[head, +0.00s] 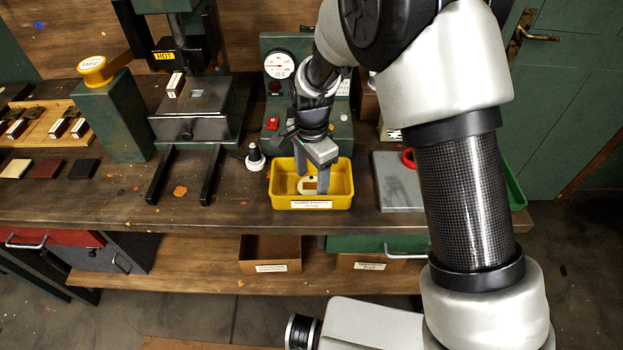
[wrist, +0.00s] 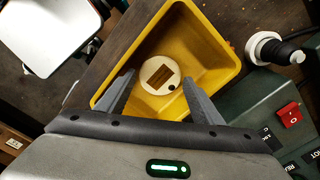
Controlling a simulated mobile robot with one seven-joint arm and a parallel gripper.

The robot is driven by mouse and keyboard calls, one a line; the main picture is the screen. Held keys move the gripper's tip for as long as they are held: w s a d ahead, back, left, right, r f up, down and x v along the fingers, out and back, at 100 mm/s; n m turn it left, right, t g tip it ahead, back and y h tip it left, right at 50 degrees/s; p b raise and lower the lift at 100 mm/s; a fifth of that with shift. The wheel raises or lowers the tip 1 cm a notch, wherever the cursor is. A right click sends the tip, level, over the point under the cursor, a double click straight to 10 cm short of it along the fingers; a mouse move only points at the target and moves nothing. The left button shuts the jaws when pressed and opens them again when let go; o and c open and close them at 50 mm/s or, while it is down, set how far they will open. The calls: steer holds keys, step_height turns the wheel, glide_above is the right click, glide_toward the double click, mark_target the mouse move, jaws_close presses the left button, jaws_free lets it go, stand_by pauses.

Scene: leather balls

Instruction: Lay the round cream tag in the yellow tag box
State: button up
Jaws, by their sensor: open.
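The yellow tag box (head: 344,185) stands near the front edge of the workbench in the head view; its wall also shows in the wrist view (wrist: 215,28). The round cream tag (head: 308,186) lies inside the box. In the wrist view the tag (wrist: 149,67) shows a brown rectangle and a small dark hole. My gripper (head: 311,180) reaches down into the box from above. In the wrist view my gripper (wrist: 160,85) has its two fingers apart, one on each side of the tag, with nothing held. I cannot tell whether the fingertips touch the box floor.
A black-and-white knob (head: 254,157) stands left of the box. A green gauge machine (head: 345,133) is behind it. A grey plate (head: 396,190) with a red ring lies to the right. A press marked HOT (head: 195,127) stands farther left.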

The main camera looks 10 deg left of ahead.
mark_target(312, 186)
step_height(312, 186, up, 11)
stand_by(0.3)
steer(key=s+d+r+n+t+y, duration=0.1)
steer(key=s+d+r+n+t, duration=0.2)
steer(key=d+r, duration=1.1)
steer(key=s+d+r+n+t, duration=0.1)
steer(key=s+d+n, duration=0.1)
steer(key=s+d, duration=0.4)
steer(key=s+d+r+n+t+h, duration=0.1)
steer(key=s+d+n, duration=0.2)
steer(key=s+d, duration=0.4)
steer(key=shift+s+r+t, duration=0.3)
steer(key=shift+s+r, duration=0.1)
steer(key=shift+s, duration=0.3)
steer(key=shift+d, duration=0.1)
